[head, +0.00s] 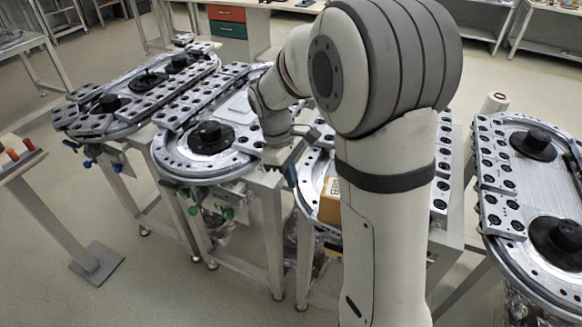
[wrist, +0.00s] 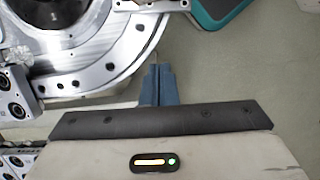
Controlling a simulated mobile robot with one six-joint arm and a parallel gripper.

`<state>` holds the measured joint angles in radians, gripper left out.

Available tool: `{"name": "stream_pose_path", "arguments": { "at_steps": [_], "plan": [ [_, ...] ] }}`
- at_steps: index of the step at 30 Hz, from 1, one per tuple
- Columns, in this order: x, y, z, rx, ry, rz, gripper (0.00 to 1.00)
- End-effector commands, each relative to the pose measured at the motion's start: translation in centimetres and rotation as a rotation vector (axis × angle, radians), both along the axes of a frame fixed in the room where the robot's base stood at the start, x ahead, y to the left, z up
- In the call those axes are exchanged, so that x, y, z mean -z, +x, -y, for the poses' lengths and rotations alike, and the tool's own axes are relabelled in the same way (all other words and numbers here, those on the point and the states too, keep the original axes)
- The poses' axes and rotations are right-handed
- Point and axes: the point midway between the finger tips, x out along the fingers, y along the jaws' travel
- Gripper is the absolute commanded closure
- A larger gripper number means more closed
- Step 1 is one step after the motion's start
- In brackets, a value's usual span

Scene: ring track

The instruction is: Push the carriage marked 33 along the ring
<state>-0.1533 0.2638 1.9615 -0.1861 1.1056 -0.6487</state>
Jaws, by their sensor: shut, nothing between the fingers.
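Ring tracks stand on metal frames: one at the left (head: 85,125), one left of centre (head: 185,170), one partly behind my arm (head: 310,170) and one at the right (head: 490,240). Grey carriages with black rollers sit along their rails, but no number 33 can be read on any. My gripper (head: 291,176) points down at the gap between the left-of-centre ring and the one behind my arm. In the wrist view its blue fingers (wrist: 158,80) are together and empty, beside the outer edge of a curved rail (wrist: 110,70). A carriage (wrist: 12,95) shows at the left there.
A brown box (head: 330,203) sits by the ring behind my arm, partly hidden. A stand with red and orange buttons (head: 22,152) is at the far left. A teal-edged object (wrist: 215,12) lies at the top of the wrist view. Floor right of the fingers is clear.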

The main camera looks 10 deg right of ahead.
Motion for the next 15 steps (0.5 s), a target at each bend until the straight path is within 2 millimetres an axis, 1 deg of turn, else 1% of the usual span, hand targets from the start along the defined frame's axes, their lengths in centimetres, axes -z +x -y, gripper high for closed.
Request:
{"name": "stream_pose_path", "arguments": {
  "at_steps": [1, 3, 7, 9, 15],
  "plan": [
    [1.2, -0.3, 0.3, 0.001, -0.001, -0.006, 1.0],
    [2.7, -0.6, 0.5, 0.001, -0.001, -0.006, 1.0],
    [5.2, -0.9, 1.0, 0.001, 0.0, -0.004, 1.0],
    [4.6, -1.7, 2.1, 0.004, 0.0, 0.0, 1.0],
    [4.7, -3.0, 3.7, 0.001, 0.0, 0.0, 1.0]
  ]
}}
